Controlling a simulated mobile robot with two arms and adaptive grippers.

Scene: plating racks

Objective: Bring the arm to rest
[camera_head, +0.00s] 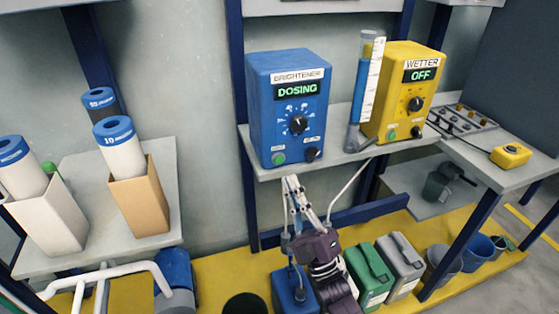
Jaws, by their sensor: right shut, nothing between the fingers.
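My right arm rises from the bottom centre of the head view. Its right gripper (290,180) points up, just below the front edge of the shelf, in front of the blue brightener box (260,125). The fingers are together and hold nothing. The brightener's display reads DOSING. I cannot tell whether the gripper touches the shelf edge. My left gripper is not in view.
A yellow wetter box (398,112) reading OFF and a blue-filled cylinder (361,85) stand on the shelf (345,157). Blue, green (368,272) and grey (402,262) canisters crowd the arm below. Filter cartridges in boxes (140,200) stand at left.

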